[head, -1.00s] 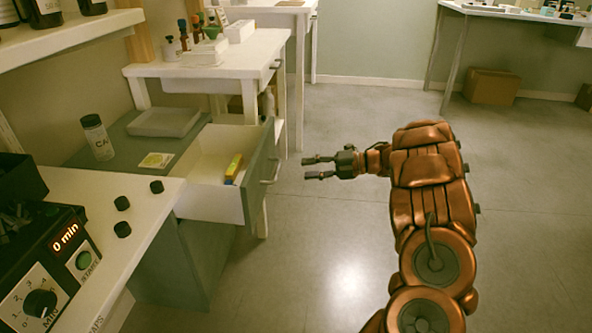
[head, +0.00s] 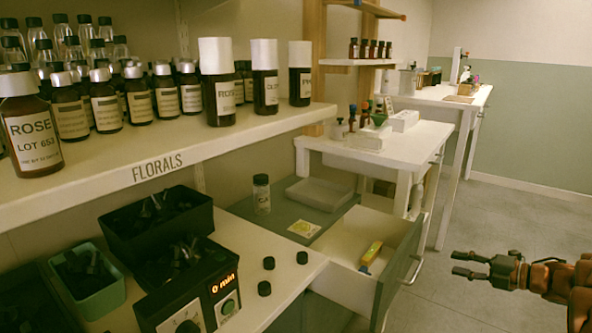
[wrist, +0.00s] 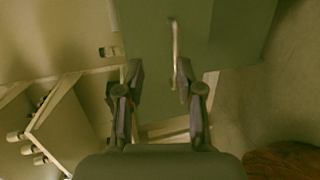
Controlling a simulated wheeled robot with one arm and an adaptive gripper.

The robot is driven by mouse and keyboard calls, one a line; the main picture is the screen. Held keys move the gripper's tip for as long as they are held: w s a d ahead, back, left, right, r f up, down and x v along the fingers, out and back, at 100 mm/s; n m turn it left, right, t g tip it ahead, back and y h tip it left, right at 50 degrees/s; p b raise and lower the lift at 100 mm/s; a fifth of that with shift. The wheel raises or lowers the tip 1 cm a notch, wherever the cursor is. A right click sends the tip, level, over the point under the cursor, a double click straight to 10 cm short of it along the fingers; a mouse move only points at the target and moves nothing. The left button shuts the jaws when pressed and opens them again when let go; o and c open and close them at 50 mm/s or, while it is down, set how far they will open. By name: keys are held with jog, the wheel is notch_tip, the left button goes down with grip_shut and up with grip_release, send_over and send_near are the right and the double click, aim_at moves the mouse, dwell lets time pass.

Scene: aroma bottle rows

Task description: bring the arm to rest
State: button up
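My gripper (head: 464,263) is open and empty at the right of the head view. Its two dark fingers point left toward the open drawer (head: 395,262), with a gap between them and the drawer's handle (head: 415,270). In the wrist view the fingers (wrist: 158,78) stand apart, and the grey drawer front (wrist: 237,30) and its handle (wrist: 174,52) show beyond them. My copper arm runs off the right edge of the head view.
A yellow item (head: 371,252) lies in the drawer. A shelf (head: 205,150) of brown bottles, a timer device (head: 190,300) and several black caps (head: 269,263) are at left. A white table (head: 425,137) stands behind the drawer. The floor (head: 440,312) at right is clear.

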jog(key=w+d+r+m+t+h+p, duration=0.2)
jog(key=w+r+m+h+p, duration=0.25)
jog(key=r, duration=0.55)
jog(key=w+d+r+m+t+h+p, duration=0.1)
jog(key=w+d+r+m+h+p, duration=0.3)
jog(key=r, duration=0.7)
jog(key=s+r+m+g+h+p, duration=0.1)
jog(key=s+r+m+h+p, duration=0.1)
jog(key=r+m+h+p, duration=0.35)
jog(key=s+r+m+g+h+p, duration=0.1)
jog(key=s+r+m+h+p, duration=0.2)
jog(key=r, duration=0.6)
jog(key=s+a+r+m+g+y+p, duration=0.1)
jog(key=s+a+m+g+y+p, duration=0.2)
jog(key=s+a, duration=1.5)
jog(key=s+a+m+g+y+p, duration=0.4)
jog(key=s+a+g+p, duration=0.7)
jog(key=s, duration=1.3)
jog(key=a+m+p, duration=0.2)
jog(key=a+p, duration=0.2)
jog(key=a, duration=0.3)
jog(key=shift+s+r+m, duration=0.3)
jog(key=shift+s+r, duration=0.05)
